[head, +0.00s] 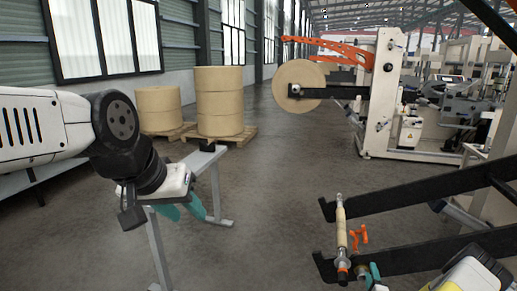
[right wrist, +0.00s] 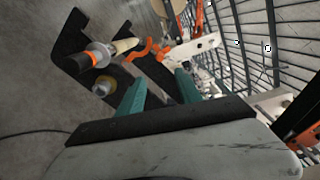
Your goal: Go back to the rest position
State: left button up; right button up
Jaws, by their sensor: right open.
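My left gripper (head: 181,208) hangs over a grey metal stand (head: 203,163) at the left of the head view. Its teal fingers are apart, with nothing seen between them. My right gripper (head: 374,276) is at the bottom right of the head view, mostly cut off. In the right wrist view its two teal fingers (right wrist: 160,90) are apart and empty. A cream shaft (head: 341,226) with orange parts lies across two black arms (head: 420,193), just left of my right gripper. The shaft's near end (right wrist: 98,54) shows beyond the fingers in the right wrist view.
An orange handle (head: 359,238) sits beside the shaft. A large kraft roll (head: 298,86) is mounted on the white machine (head: 384,100). Stacked rolls (head: 219,103) stand on pallets at the back left. The floor (head: 275,190) between stand and black arms is clear.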

jog(key=w+a+r+n+g+y, duration=0.2)
jog(key=w+r+n, duration=0.3)
jog(key=r, duration=0.4)
jog(key=w+a+r+n+g+y, duration=0.1)
jog(key=w+a+r+n+y, duration=0.1)
jog(key=w+r+n, duration=0.45)
jog(key=s+a+r+n+g, duration=0.2)
jog(key=a+r, duration=0.2)
jog(key=r, duration=0.6)
jog(key=s+a+r+n+g, duration=0.1)
jog(key=s+a+r+n, duration=0.2)
jog(key=r, duration=0.6)
jog(key=s+a+r+n+g, duration=0.2)
jog(key=s+a+r, duration=0.8)
jog(key=s+r, duration=0.15)
jog(key=s+a+r+n+g+y, duration=0.1)
jog(key=s+a, duration=0.3)
jog(key=s, duration=0.6)
jog(key=s+a+r+n+g+y, duration=0.1)
jog(key=s+a+r+n, duration=0.1)
jog(key=s, duration=0.9)
jog(key=shift+s+a+n+g, duration=0.25)
jog(key=shift+a+n+g, duration=0.15)
jog(key=shift+a+n, duration=0.55)
